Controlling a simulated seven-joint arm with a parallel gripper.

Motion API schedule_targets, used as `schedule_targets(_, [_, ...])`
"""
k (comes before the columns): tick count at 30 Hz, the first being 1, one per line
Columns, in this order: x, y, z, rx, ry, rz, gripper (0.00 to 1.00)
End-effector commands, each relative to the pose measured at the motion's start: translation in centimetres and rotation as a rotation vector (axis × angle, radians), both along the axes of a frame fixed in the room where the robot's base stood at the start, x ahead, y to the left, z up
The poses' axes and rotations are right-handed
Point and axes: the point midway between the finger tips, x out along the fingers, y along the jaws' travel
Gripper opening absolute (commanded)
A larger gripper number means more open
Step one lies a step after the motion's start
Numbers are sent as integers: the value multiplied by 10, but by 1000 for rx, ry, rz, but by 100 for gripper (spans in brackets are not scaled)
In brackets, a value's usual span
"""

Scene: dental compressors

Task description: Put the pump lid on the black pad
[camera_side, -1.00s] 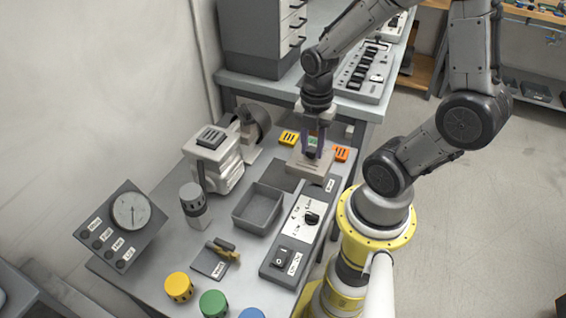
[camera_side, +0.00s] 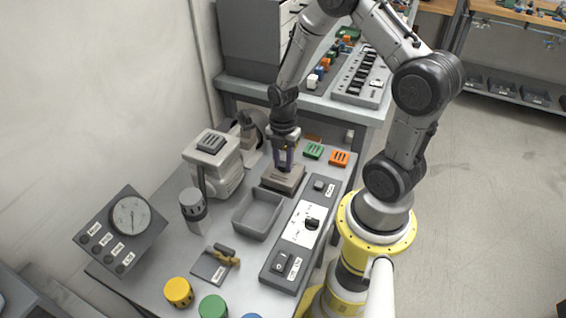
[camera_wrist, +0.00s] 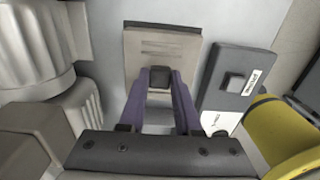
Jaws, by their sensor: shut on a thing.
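The pump lid (camera_side: 284,174) is a flat beige-grey block with a dark knob on top. My gripper (camera_side: 284,163) is shut on the knob, with purple fingers pointing down. In the wrist view the gripper (camera_wrist: 160,82) has the knob between its fingertips, and the slotted lid (camera_wrist: 160,52) lies beyond them. The lid is over the black pad, which is mostly covered; a dark edge of the pad (camera_wrist: 162,27) shows past the lid's far side. I cannot tell whether the lid rests on the pad or hangs just above it.
A grey open tray (camera_side: 258,214) stands in front of the lid. A switch panel (camera_side: 298,237) is to the right, and the pale compressor (camera_side: 213,160) to the left. Green (camera_side: 313,151) and orange (camera_side: 339,158) slotted blocks sit behind and to the right.

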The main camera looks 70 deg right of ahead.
Motion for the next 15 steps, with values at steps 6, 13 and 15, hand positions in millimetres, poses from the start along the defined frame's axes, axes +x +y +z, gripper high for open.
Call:
schedule_targets(6, [1, 0, -5, -1, -3, 0, 0])
schedule_targets(13, [1, 0, -9, -1, -2, 0, 0])
schedule_targets(15, [0, 0, -8, -1, -2, 0, 43])
